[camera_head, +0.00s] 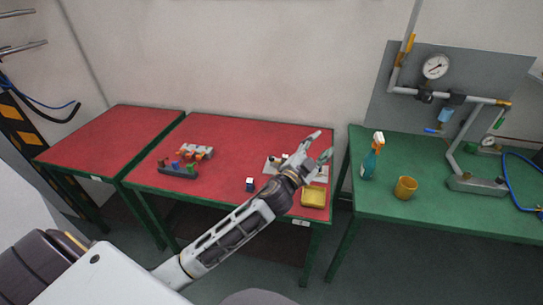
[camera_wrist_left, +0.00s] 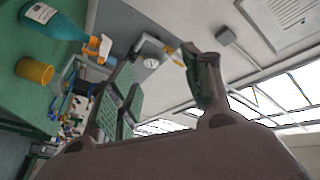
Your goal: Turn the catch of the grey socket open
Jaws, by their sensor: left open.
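My left gripper (camera_head: 319,147) is open and empty above the right part of the red table, its fingers pointing up and to the right. In the left wrist view its two fingers (camera_wrist_left: 160,65) stand apart with nothing between them. I cannot pick out the grey socket or its catch for sure. A grey base block (camera_head: 477,184) with a pipe rising from it stands on the green table, well to the right of the gripper. Small light-grey parts (camera_head: 271,164) on the red table are partly hidden behind my left wrist. My right gripper is not in view.
The green table (camera_head: 440,222) carries a spray bottle (camera_head: 371,157), a yellow cup (camera_head: 405,187) and a blue hose (camera_head: 516,178). A grey panel with a gauge (camera_head: 435,67) stands behind. The red table holds a yellow tray (camera_head: 314,197) and a small cube (camera_head: 250,184).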

